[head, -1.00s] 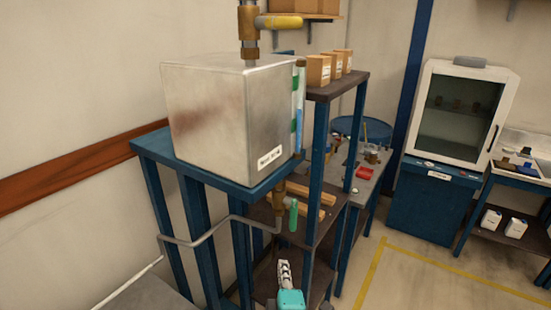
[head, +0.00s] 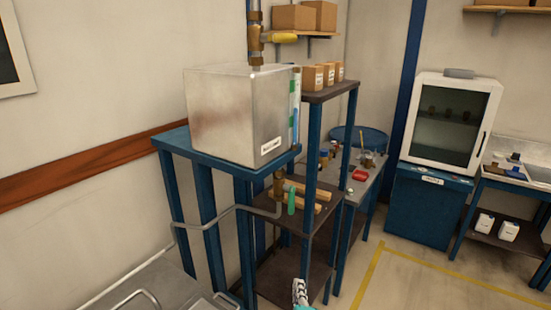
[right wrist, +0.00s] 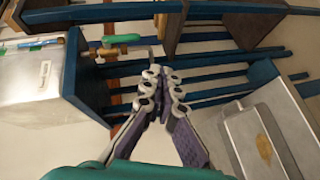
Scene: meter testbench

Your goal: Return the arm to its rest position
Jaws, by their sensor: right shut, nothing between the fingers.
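My right gripper (head: 299,288) shows at the bottom edge of the head view, in front of the dark shelves. In the right wrist view its fingers (right wrist: 162,76) meet at the tips, with nothing between them. It is apart from the metal tank (head: 236,115) on its blue stand (head: 205,158). The green valve handle (head: 291,201) hangs below the tank and also shows in the right wrist view (right wrist: 120,38). The yellow-handled valve (head: 280,38) is on the pipe above the tank. My left gripper is not in view.
A dark shelf rack (head: 313,237) with blue posts stands beside the tank stand. A bent grey pipe (head: 213,222) runs below the tank. A grey metal surface (head: 165,285) fills the lower left. Open floor (head: 430,285) lies at the lower right, before a blue cabinet (head: 425,205).

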